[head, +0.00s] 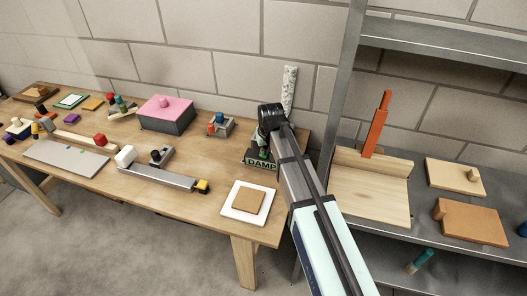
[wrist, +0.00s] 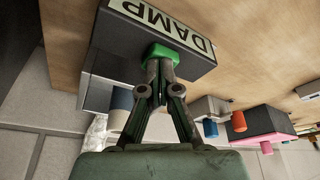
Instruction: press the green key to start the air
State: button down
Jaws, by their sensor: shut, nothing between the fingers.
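A dark grey box labelled DAMP (head: 262,164) stands at the right end of the wooden table, partly hidden by my arm in the head view. In the wrist view the same box (wrist: 130,48) appears upside down. The green key (wrist: 180,56) sticks out of the box below the label. My gripper (wrist: 161,66) is shut and empty. Its fingertips overlap the lower edge of the green key in the wrist view; I cannot tell whether they touch it or stop just short.
A grey box with a pink lid (head: 165,112) and a small grey block with blue and red knobs (head: 220,126) stand to the left. A white tile (head: 238,213) lies at the table's front edge. A metal shelf (head: 390,224) stands close on the right.

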jog(key=shift+r+p, duration=1.75)
jog(key=shift+r, duration=1.2)
